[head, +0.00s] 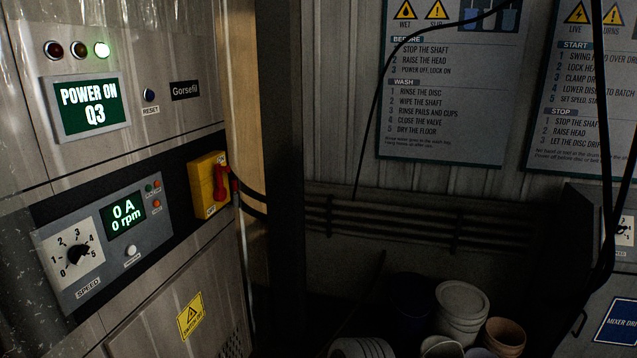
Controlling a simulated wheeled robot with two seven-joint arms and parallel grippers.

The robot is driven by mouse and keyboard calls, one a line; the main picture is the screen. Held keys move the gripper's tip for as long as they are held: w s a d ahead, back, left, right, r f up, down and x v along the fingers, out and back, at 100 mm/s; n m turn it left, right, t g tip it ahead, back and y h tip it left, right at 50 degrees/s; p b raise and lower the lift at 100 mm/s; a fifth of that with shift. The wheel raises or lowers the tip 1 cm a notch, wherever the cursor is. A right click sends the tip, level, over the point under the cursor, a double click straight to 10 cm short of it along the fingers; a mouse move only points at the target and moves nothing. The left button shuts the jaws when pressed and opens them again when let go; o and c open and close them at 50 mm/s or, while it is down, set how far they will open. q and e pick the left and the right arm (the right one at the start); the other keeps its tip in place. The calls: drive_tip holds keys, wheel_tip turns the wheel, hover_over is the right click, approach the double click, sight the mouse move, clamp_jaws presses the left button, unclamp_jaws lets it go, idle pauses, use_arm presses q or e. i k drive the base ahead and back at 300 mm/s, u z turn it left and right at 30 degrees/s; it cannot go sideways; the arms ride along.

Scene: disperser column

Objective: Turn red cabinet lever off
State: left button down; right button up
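The red lever (221,184) is mounted on a yellow switch box (205,183) on the right part of the cabinet (160,180) front. The lever looks roughly upright along the box's right side. Neither of my grippers is in the head view, and nothing touches the lever.
Below the display is a speed panel (105,240) with a knob and a readout of 0 A, 0 rpm. A dark post (283,150) stands right of the cabinet. Buckets (461,305) stand on the floor at the back. Cables hang at right. The space before the lever looks clear.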

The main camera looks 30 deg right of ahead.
sight(220, 194)
drive_tip(key=z, duration=0.45)
drive_tip(key=k, duration=0.65)
drive_tip(key=z, duration=0.7)
drive_tip(key=i, duration=2.6)
drive_tip(key=u, duration=1.1)
